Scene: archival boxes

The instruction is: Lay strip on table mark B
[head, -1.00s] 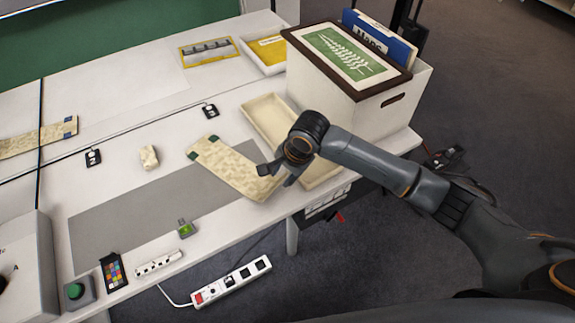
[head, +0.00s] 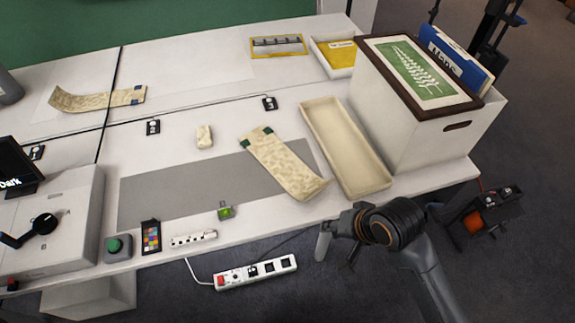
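A beige mottled strip with dark green corners at its far end (head: 280,163) lies slantwise on the table, partly over a grey rectangle (head: 170,195). Its near end looks slightly curled up, close to the table's front edge. A second mottled strip with blue marks (head: 97,98) lies at the far left, its left end curled. I cannot read a letter B on any table mark. My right gripper (head: 338,247) is in front of the table edge, clear of the strip. Its fingers are apart with nothing between them. My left gripper is not in view.
A long cream tray (head: 312,106) lies right of the strip, beside a white archival box (head: 440,140) with a framed picture on top. A small beige block (head: 204,136), a green-lit device (head: 225,211) and a colour card (head: 151,236) are on the table. A power strip (head: 255,272) is below.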

